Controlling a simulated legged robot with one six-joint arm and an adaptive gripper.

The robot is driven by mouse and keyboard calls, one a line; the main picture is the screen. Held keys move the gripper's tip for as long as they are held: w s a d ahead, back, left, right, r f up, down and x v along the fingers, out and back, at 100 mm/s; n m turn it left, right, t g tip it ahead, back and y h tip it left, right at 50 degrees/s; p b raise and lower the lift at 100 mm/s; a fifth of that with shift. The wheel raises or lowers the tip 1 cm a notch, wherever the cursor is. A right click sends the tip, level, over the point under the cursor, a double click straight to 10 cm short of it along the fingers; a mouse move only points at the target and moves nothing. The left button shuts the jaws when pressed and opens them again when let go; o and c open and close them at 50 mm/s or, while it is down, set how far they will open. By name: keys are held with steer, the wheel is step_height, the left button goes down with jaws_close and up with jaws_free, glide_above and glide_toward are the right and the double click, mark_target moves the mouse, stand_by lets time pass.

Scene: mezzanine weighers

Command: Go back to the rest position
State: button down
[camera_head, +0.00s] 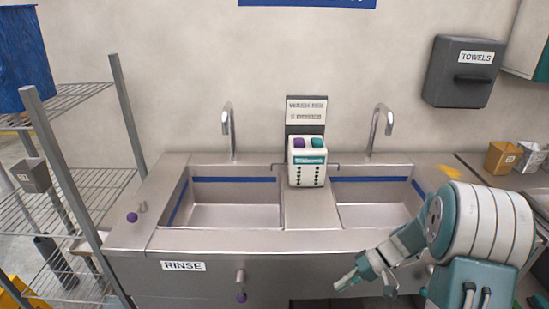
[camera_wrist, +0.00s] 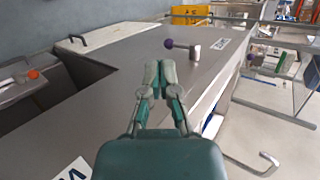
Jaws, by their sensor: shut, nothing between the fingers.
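My gripper (camera_head: 350,279) is in front of the right part of the steel sink unit (camera_head: 224,241), low near its front edge, with my arm coming in from the right. In the wrist view my gripper (camera_wrist: 160,66) has its fingertips together and nothing between them. There the fingers show over the steel counter, pointing toward a purple-knobbed lever (camera_wrist: 180,44). I cannot tell how far the fingertips are from the steel.
Two basins with curved taps (camera_head: 229,130) flank a white dispenser (camera_head: 307,161). A wire shelf rack (camera_head: 100,178) stands at the left. A grey towel box (camera_head: 463,71) hangs on the wall at the right. An orange box (camera_head: 502,157) sits at the far right.

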steer(key=s+a+r+m+t+h, duration=0.1)
steer(key=s+r+t+h, duration=0.7)
steer(key=s+r, duration=1)
step_height(320, 180, up, 2)
steer(key=shift+r+h, duration=0.1)
steer(key=shift+h, duration=1.1)
